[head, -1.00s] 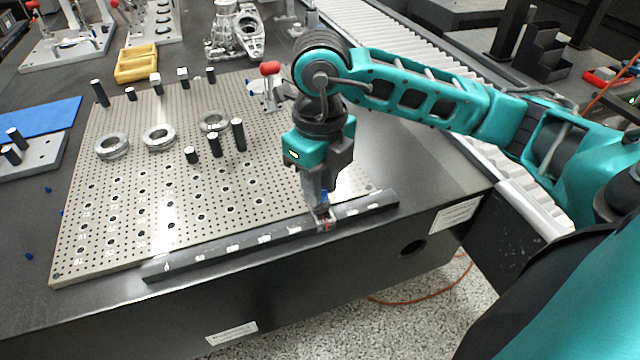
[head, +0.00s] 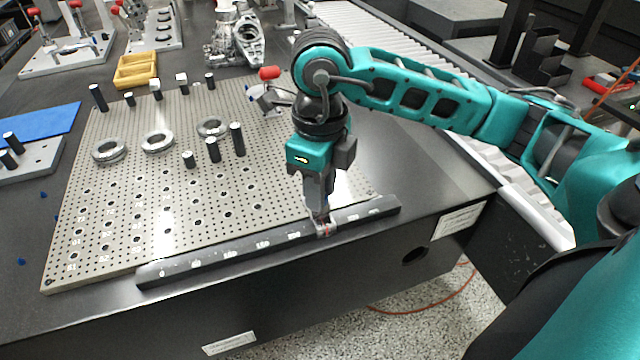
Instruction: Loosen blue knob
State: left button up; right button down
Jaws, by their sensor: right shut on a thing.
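A dark rail (head: 225,258) with white numbers lies along the front edge of the perforated plate. A small slider (head: 326,230) with a red mark sits on the rail, right of its middle. My right gripper (head: 321,216) points down onto the top of this slider. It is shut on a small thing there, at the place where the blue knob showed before. The knob itself is hidden by the fingers. My left gripper is not in view.
The perforated plate (head: 180,225) bears several black pins, metal rings and a red-handled clamp (head: 270,73) behind my right gripper. The front table edge is close to the rail.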

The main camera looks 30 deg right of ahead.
jog(key=c, duration=0.9)
grip_release()
notch_tip(320, 180, up, 13)
jog(key=p, duration=0.4)
